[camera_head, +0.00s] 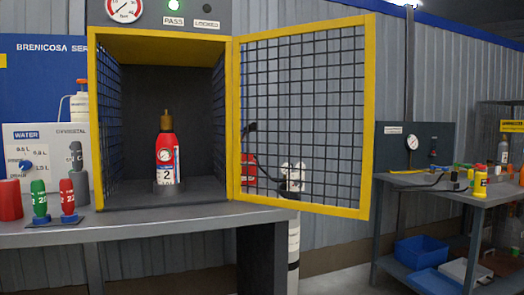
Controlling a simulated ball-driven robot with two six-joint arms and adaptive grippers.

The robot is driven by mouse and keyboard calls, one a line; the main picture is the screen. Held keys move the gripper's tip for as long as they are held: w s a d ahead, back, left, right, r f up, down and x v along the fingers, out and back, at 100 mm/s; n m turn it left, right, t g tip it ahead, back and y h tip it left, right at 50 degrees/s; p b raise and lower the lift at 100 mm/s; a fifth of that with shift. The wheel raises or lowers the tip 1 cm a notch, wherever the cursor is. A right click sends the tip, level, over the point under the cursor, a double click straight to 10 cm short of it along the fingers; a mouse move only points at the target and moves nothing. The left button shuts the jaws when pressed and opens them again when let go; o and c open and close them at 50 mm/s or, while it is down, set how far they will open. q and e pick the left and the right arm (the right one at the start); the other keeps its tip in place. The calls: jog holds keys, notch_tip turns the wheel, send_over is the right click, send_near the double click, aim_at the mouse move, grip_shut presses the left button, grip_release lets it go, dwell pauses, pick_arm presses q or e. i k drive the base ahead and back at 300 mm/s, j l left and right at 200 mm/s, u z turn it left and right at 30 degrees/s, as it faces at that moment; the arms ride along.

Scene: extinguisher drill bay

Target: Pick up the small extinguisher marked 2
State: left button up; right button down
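The small extinguisher marked 2 (167,157) is red with a white label and a brass-coloured top. It stands upright in a dark round holder (168,188) on the floor of a yellow-framed cabinet (92,110). The cabinet's mesh door (369,120) is swung open to the right. A green lamp is lit above the PASS sign on the cabinet. Neither of my grippers can be made out in this view, and nothing touches the extinguisher.
The cabinet stands on a grey bench (140,227). Small green (39,200) and red (67,198) bottles stand to its left. Behind the open door are a white upright post (294,240) and a red object, partly hidden. A cluttered side table (440,193) stands right.

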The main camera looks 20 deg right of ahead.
aim_at(167, 145)
jog(key=k+j+u, duration=0.15)
jog(key=k+u, duration=0.25)
jog(key=k, duration=0.25)
jog(key=i+l+u, duration=0.1)
jog(key=l+u, duration=1.3)
jog(key=k+l, duration=0.1)
jog(key=l, duration=0.65)
jog(key=k+l, duration=0.1)
jog(key=l, duration=1.35)
jog(key=k+l, duration=0.15)
jog(key=l, duration=0.6)
jog(key=k+l, duration=0.1)
jog(key=l, duration=0.65)
jog(key=k, duration=0.25)
jog(key=k+l+z, duration=0.1)
jog(key=k+z, duration=0.3)
jog(key=k+l+z, duration=0.25)
jog(key=k+z, duration=0.15)
jog(key=k, duration=0.2)
jog(key=i+j+z, duration=0.15)
jog(key=j+z, duration=0.2)
jog(key=z, duration=0.15)
jog(key=i+j+z, duration=0.1)
jog(key=j+z, duration=0.75)
jog(key=z, duration=0.15)
jog(key=k+j, duration=0.1)
jog(key=j, duration=1.8)
jog(key=k+j, duration=0.15)
jog(key=j, duration=1.7)
jog(key=k, duration=0.1)
